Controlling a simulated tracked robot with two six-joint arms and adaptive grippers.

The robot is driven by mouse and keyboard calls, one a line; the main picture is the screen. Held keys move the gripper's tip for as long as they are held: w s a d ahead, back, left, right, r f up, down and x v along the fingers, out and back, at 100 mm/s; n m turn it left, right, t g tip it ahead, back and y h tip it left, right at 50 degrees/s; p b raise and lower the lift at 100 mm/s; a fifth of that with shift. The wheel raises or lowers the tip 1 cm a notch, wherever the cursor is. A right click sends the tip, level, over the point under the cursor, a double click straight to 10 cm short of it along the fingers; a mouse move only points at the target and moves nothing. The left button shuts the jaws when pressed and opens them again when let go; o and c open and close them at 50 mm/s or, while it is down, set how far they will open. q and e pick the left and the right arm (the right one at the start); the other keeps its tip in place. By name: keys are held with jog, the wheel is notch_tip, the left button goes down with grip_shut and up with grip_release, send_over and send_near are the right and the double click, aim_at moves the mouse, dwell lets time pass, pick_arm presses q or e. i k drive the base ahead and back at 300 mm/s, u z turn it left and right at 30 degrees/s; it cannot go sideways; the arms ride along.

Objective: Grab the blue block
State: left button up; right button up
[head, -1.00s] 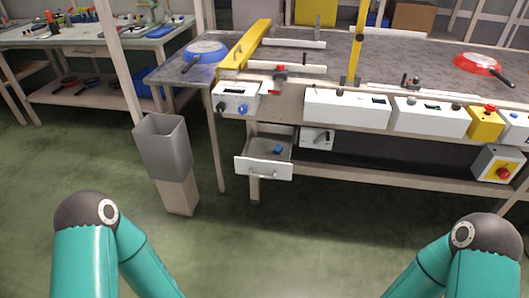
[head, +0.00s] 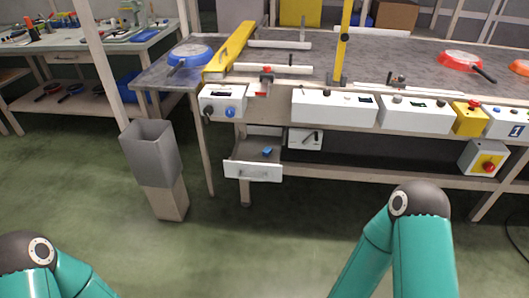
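A small blue block (head: 267,151) lies inside an open drawer (head: 253,172) under the conveyor table. The drawer has a white front with a handle and is pulled out toward me. My two teal arms show at the bottom of the head view, the left one at the lower left and the right one right of centre. Both arms run out of the bottom of the picture. Neither gripper is in view, and neither arm is at the drawer.
A grey bin (head: 151,152) on a wooden stand is left of the drawer. White control boxes (head: 333,106) line the table's front edge. A blue pan (head: 190,55) and a red pan (head: 461,62) are on the table. Green floor in front of the drawer is clear.

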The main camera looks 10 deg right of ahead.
aim_at(266, 152)
jog(key=u, duration=0.05)
jog(key=i, duration=1)
jog(key=z, duration=0.1)
